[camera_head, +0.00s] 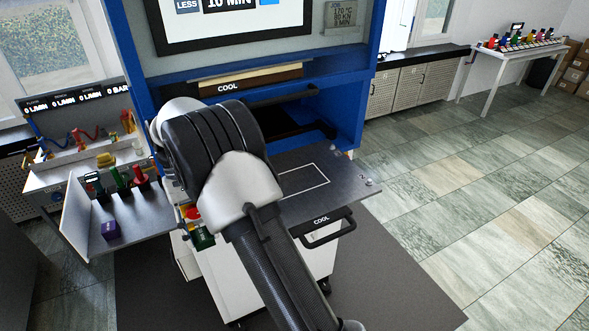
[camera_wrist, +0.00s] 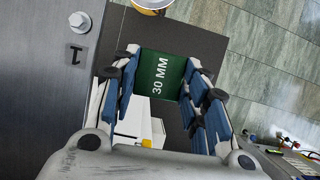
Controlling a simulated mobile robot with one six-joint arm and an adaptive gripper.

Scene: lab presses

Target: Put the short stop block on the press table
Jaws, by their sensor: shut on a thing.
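My gripper (camera_wrist: 165,95) is shut on a green block (camera_wrist: 158,76) marked 30 MM, with the blue-padded fingers on both sides of it. In the head view the green block (camera_head: 203,239) shows just left of my arm, which hides most of the gripper. The press table (camera_head: 350,185) is a grey plate with a white outlined rectangle, partly hidden by my arm. In the wrist view a grey plate (camera_wrist: 50,110) with a bolt and a marking lies to the left of the block. The block is beside its edge, over the dark floor mat.
A blue press frame (camera_head: 352,110) stands behind the table. The tiled floor at the right is clear.

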